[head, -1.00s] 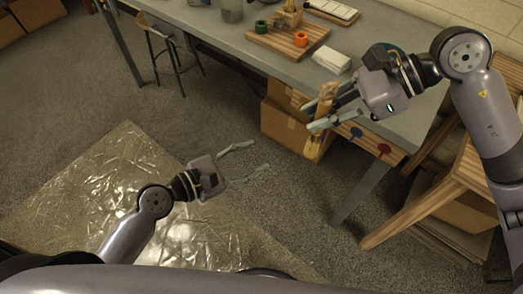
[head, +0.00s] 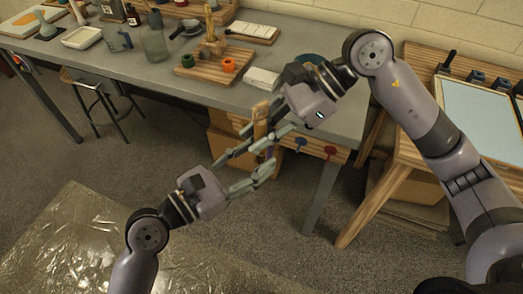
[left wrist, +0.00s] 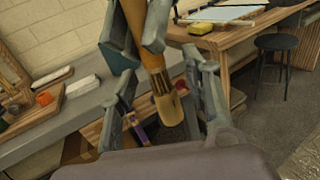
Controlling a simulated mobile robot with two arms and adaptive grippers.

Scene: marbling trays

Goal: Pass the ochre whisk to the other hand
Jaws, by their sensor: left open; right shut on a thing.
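The ochre whisk (head: 261,119) is held upright by my right gripper (head: 256,137), which is shut on it. In the left wrist view the whisk (left wrist: 166,98) hangs from above, tan bristle end down, with the right gripper's fingers (left wrist: 137,38) around its handle. My left gripper (head: 258,157) is open just below and left of the right one. In the left wrist view its two fingers (left wrist: 160,80) stand apart on either side of the whisk's lower part. I cannot tell whether either finger touches it. Part of the whisk is hidden behind fingers in the head view.
The grey workbench (head: 150,68) lies behind both grippers, with a wooden board (head: 190,73) and a white block (head: 262,78) on it. Cardboard boxes (head: 222,150) are under it. A wooden table (head: 415,70) stands right and a stool (head: 90,78) left.

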